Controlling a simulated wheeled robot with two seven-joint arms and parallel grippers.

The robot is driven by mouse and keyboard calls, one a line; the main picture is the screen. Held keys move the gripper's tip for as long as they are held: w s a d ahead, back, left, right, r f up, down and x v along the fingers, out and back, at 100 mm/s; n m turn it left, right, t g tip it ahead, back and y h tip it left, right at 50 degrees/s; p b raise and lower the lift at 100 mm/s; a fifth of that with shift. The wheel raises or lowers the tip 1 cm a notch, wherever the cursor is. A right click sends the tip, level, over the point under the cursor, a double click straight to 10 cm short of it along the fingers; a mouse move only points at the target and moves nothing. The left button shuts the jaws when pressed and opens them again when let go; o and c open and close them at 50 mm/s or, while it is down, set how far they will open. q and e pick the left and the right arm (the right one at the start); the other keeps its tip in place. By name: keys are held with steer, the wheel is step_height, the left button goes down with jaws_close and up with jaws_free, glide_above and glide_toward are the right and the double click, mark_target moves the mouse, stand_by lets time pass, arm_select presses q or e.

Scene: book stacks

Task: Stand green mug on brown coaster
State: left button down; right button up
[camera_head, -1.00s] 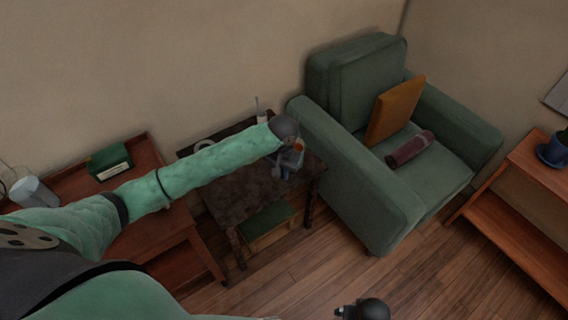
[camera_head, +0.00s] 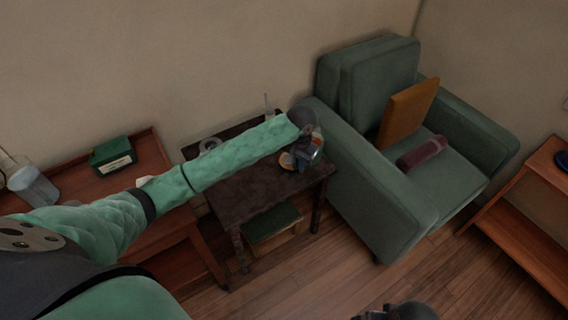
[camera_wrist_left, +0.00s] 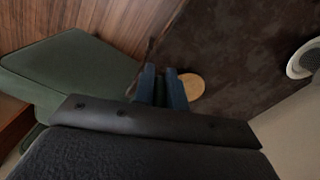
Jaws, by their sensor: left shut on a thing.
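My left gripper (camera_head: 300,160) is over the right end of the dark side table (camera_head: 235,188), shut on a green mug (camera_head: 317,148) that shows only in part beside the fingers. In the left wrist view the two blue fingers (camera_wrist_left: 162,87) have a dark green strip of the mug between them. The brown coaster (camera_head: 286,160) lies on the table just left of the gripper. In the left wrist view the coaster (camera_wrist_left: 192,86) is a tan disc beside the right finger, partly covered by it. My right gripper (camera_head: 395,312) is cut off at the bottom edge.
A white ring-shaped thing (camera_head: 209,144) and a slim white bottle (camera_head: 268,106) stand at the table's back. A green armchair (camera_head: 360,170) is close on the right. A wooden desk (camera_head: 150,165) with a green box (camera_head: 112,155) is left. The table's front middle is clear.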

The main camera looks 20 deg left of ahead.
arm_select(q)
steer(key=shift+w+a+f+p, duration=0.45)
steer(key=shift+w+a+f, duration=0.4)
steer(key=shift+a+f, duration=0.7)
steer(key=shift+w+a+f+p, duration=0.5)
steer(key=shift+w+a+f, duration=0.35)
steer(key=shift+a+f, duration=0.7)
steer(key=shift+w+a+f+p, duration=0.45)
steer(key=shift+w+a+f, duration=0.6)
steer(key=shift+f, duration=0.8)
arm_select(e)
step_height(320, 180, down, 12)
steer(key=w, duration=0.2)
steer(key=shift+w, duration=0.15)
arm_select(q)
steer(key=shift+s+a+f, duration=0.1)
steer(key=shift+s+a, duration=0.05)
steer(key=shift+s, duration=0.05)
arm_select(e)
steer(key=shift+a, duration=0.1)
arm_select(q)
steer(key=c, duration=1.6)
jaws_free()
steer(key=shift+c, duration=0.2)
steer(key=shift+o, duration=1)
arm_select(e)
steer(key=shift+f, duration=0.1)
